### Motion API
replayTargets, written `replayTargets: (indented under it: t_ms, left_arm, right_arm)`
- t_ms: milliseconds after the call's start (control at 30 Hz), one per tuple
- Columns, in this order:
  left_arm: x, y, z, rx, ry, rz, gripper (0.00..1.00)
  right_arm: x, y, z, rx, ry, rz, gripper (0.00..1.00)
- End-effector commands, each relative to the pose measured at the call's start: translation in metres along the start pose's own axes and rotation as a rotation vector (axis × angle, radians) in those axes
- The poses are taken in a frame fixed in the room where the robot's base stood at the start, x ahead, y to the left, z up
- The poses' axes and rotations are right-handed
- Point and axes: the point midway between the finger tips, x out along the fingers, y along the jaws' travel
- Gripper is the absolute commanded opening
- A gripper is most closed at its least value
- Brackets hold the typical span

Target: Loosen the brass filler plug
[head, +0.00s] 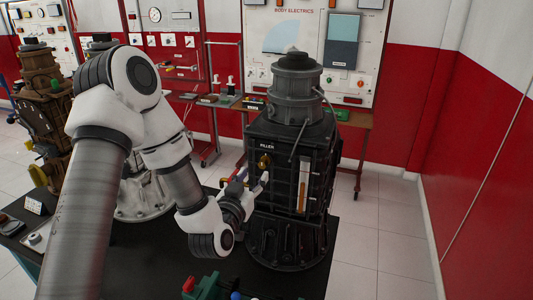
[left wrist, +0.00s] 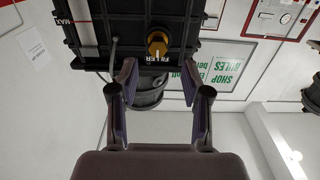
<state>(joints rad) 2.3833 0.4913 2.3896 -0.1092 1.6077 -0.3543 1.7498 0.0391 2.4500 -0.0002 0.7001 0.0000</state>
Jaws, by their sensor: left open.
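The brass filler plug (head: 264,161) sits on the front of a dark grey gearbox-like unit (head: 270,215), just under a white FILLER label (head: 267,146). In the left wrist view, which is turned upside down, the brass plug (left wrist: 158,43) shows beyond my fingertips, roughly centred between them. My left gripper (head: 257,181) is close in front of the unit, just below and left of the plug. In the left wrist view my left gripper (left wrist: 158,78) is open with nothing between its fingers. My right gripper is not in view.
The unit stands on a black table (head: 345,245) with a green and red object (head: 202,287) at its front. A brown unit (head: 42,85) stands at the left. The unit has a sight gauge (head: 303,183) beside the plug. Tiled floor (head: 385,235) lies open at the right.

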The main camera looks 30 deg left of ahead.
Motion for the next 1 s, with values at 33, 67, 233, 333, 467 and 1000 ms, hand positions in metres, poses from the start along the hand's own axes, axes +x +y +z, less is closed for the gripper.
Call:
replayTargets:
  t_ms: [33,67,233,333,467,1000]
  left_arm:
    - [0.008,0.001,-0.002,0.004,-0.002,0.001,0.48]
    - [0.013,0.001,-0.003,0.003,-0.001,0.001,0.48]
    - [0.047,0.001,-0.003,0.004,-0.003,0.003,0.48]
    - [0.061,0.001,-0.001,0.003,-0.004,0.003,0.48]
    - [0.068,0.001,0.002,0.001,-0.007,0.004,0.48]
    - [0.068,0.001,0.003,0.000,-0.007,0.004,0.00]
  right_arm:
    - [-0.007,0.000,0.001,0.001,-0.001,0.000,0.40]
    - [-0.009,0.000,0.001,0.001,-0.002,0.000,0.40]
    - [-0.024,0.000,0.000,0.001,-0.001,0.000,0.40]
    - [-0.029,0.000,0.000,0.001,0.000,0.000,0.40]
    - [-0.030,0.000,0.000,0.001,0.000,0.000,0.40]
    - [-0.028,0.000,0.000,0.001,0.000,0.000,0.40]
